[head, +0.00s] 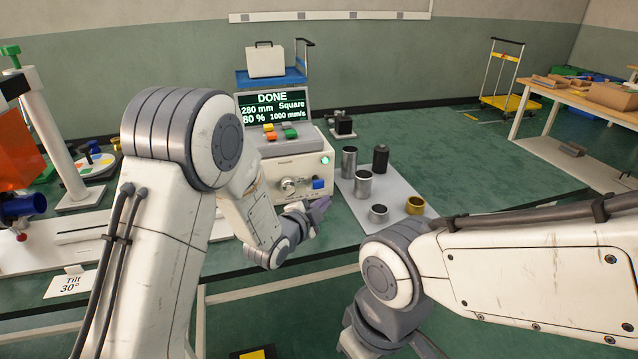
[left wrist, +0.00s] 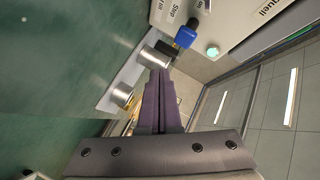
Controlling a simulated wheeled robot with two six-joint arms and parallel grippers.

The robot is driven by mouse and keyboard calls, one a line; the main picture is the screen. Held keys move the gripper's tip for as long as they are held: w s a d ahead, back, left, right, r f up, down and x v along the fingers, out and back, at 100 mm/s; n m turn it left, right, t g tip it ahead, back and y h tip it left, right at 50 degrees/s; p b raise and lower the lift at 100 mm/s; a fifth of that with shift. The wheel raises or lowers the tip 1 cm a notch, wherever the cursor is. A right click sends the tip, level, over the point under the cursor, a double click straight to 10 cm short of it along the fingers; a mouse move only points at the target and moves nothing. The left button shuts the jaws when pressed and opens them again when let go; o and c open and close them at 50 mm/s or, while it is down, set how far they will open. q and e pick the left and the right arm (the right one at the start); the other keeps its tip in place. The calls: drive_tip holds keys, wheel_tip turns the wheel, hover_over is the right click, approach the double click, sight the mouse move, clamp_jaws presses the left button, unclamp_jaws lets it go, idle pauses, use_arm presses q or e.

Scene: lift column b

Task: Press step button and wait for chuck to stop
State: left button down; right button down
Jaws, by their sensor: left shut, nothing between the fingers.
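The white machine (head: 312,176) stands on the bench with a chuck (head: 290,186) on its front. A blue block (head: 319,184), likely the step button, sits right of the chuck. In the left wrist view the blue block (left wrist: 186,35) is beside a label that seems to read "Step". A green light (head: 326,160) glows above it. The display (head: 272,107) reads "DONE". My left gripper (head: 320,205) is shut and empty, just below and in front of the blue block. Its closed fingers (left wrist: 158,80) appear apart from it. My right gripper's fingers are out of view.
A grey mat (head: 352,199) right of the machine holds several cylinders, including a brass one (head: 415,205). A white stand (head: 75,190) and a "Tilt 30°" card (head: 71,284) are left of my arm.

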sight(323, 187)
use_arm(q)
drive_tip(key=shift+w+a, duration=0.3)
drive_tip(key=shift+w, duration=0.6)
drive_tip(key=shift+w+a, duration=0.25)
drive_tip(key=shift+w, duration=0.6)
drive_tip(key=shift+w, duration=0.1)
idle(0.6)
drive_tip(key=shift+w+a, duration=0.1)
drive_tip(key=shift+w, duration=0.15)
drive_tip(key=shift+w+a+b, duration=0.2)
drive_tip(key=shift+w+b, duration=0.15)
drive_tip(key=shift+w, duration=0.2)
idle(0.7)
idle(0.4)
drive_tip(key=shift+s+d+b, duration=0.3)
drive_tip(key=shift+s+b, duration=0.05)
drive_tip(key=shift+s, duration=0.7)
